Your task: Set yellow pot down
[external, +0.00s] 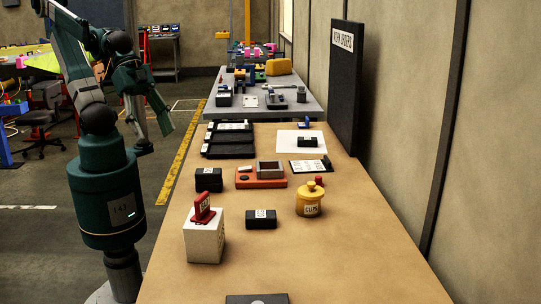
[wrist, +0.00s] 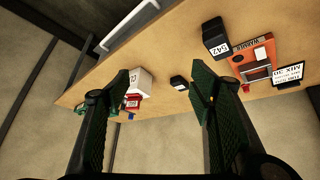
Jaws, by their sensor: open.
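The yellow pot (external: 309,203), with a knobbed lid and a label on its front, stands upright on the tan table (external: 330,265), right of the middle. I cannot make it out in the wrist view. My gripper (external: 158,138) is open and hangs beyond the table's left edge, well apart from the pot. In the wrist view my gripper (wrist: 162,85) shows two dark green fingers spread wide with nothing held between them.
A white block (external: 204,236) carries a red labelled piece (external: 202,209). A black labelled block (external: 261,219) sits left of the pot. A dark upright panel (external: 347,85) stands at the back right. The table's front right is clear.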

